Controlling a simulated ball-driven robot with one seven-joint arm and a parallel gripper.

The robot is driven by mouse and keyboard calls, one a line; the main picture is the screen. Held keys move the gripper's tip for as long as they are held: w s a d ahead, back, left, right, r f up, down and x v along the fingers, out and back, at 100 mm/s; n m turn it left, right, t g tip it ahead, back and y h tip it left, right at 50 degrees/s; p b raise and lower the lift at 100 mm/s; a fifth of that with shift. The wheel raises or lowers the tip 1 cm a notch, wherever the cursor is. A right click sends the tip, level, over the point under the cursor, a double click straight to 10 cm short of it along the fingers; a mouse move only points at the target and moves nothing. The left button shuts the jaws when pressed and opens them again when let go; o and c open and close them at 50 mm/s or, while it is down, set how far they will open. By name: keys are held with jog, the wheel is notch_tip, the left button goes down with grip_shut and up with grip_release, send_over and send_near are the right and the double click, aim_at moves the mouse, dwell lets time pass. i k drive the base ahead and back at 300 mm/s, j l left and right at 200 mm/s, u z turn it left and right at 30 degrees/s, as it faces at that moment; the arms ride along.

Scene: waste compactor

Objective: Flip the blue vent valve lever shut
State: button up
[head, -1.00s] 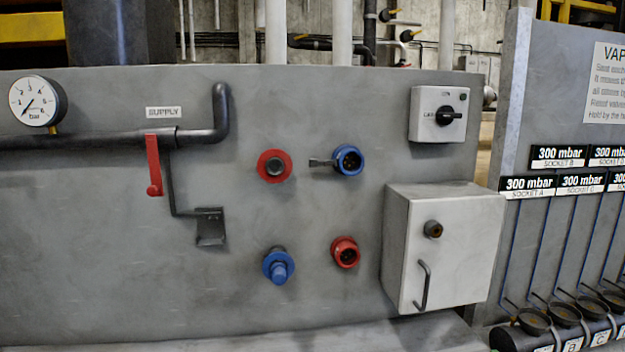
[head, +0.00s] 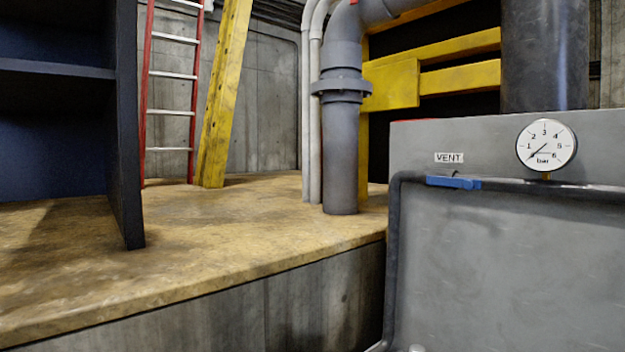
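The blue vent valve lever (head: 453,183) is on the dark pipe near the top left of the grey panel (head: 500,260), in the right part of the head view. It lies about level, along the pipe. A white VENT label (head: 449,158) is just above it. A round pressure gauge (head: 546,146) marked bar stands to its right, its needle at the lower left. My gripper is not in view.
Left of the panel is a tan ledge (head: 230,240) with a concrete front. On it stand a dark blue shelf (head: 126,120), a red ladder (head: 145,95), a yellow beam (head: 222,95) and a large grey pipe (head: 342,150).

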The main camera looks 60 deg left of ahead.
aim_at(467, 184)
jog(key=u, duration=0.95)
